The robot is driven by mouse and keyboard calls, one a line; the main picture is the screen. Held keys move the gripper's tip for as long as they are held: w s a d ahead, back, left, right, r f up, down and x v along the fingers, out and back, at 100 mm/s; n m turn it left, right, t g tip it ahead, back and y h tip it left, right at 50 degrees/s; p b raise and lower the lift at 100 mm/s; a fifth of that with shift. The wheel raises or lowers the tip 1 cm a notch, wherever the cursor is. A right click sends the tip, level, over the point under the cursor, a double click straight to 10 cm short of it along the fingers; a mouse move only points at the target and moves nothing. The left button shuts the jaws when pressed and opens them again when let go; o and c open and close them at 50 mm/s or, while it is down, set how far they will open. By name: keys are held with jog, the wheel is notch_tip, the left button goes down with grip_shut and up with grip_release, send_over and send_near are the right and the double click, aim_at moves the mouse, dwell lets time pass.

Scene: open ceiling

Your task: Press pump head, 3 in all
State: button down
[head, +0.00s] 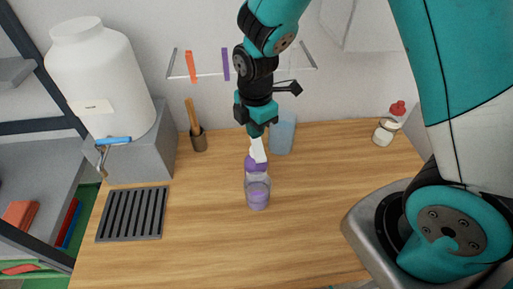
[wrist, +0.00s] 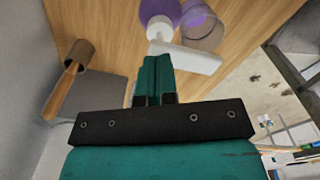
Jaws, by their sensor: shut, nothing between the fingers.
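A pump bottle stands on the wooden counter, with a white pump head (head: 258,150) above a purple part (head: 255,163). The white pump head (wrist: 190,55), with its long spout, also shows in the wrist view, beside the purple part (wrist: 160,10). A clear cup (head: 258,190) with purple contents stands in front of the bottle, under the spout side, and hides part of it. The cup also shows in the wrist view (wrist: 203,30). My gripper (head: 255,132) is shut and empty, its fingertips (wrist: 153,62) pointing down at the pump head. I cannot tell whether they touch it.
A white dispenser tank (head: 100,80) on a grey block stands at the left. A dark slotted tray (head: 133,214) lies before it. A utensil cup (head: 199,140) and a bluish container (head: 283,136) stand at the back. A red-topped jar (head: 385,131) stands at right. The front counter is clear.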

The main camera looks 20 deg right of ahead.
jog(key=shift+f+b, duration=0.95)
jog(key=shift+f, duration=0.45)
jog(key=shift+r, duration=0.2)
jog(key=shift+r+p, duration=1.85)
jog(key=shift+r, duration=0.05)
notch_tip(320, 180, up, 5)
jog(key=p, duration=0.4)
